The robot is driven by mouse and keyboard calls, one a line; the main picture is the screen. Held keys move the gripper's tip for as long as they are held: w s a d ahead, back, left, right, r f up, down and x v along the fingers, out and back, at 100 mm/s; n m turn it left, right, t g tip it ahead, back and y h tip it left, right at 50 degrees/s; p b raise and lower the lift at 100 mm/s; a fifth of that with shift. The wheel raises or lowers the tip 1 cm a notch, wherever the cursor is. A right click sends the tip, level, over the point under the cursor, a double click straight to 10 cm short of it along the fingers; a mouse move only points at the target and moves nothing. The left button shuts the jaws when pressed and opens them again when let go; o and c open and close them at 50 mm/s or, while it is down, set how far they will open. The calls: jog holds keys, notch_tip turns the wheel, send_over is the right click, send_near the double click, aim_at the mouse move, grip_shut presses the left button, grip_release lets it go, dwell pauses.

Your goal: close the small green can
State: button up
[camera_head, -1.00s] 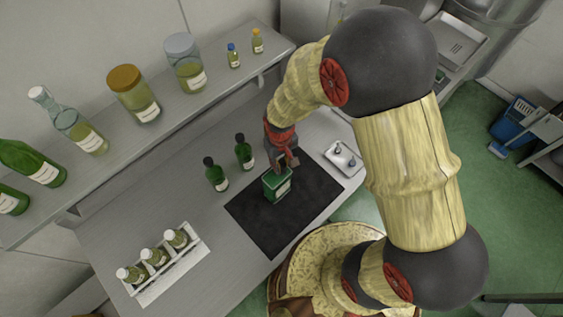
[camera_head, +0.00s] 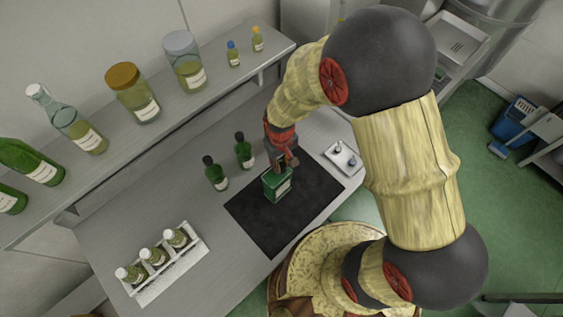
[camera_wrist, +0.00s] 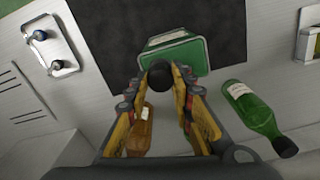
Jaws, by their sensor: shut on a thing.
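The small green can (camera_head: 277,187) stands on a black mat (camera_head: 252,222) on the bench. In the wrist view the can (camera_wrist: 187,52) shows its green side and a pale label. My gripper (camera_head: 284,163) is right at the can's top. In the wrist view my gripper (camera_wrist: 160,84) is shut on a round black cap (camera_wrist: 158,75), which overlaps the near edge of the can. I cannot tell whether the cap is seated on the can or just above it. The can's opening is hidden.
A small tray (camera_head: 353,167) with two little caps lies right of the mat. A white rack (camera_head: 185,263) of several jars is at left. A shelf (camera_head: 205,103) of bottles runs behind. The bench's middle left is clear.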

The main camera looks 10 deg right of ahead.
jog(key=shift+f+b, duration=0.4)
dwell(0.7)
jog(key=o, duration=1)
jog(key=shift+o, duration=0.2)
jog(key=shift+c, duration=1.1)
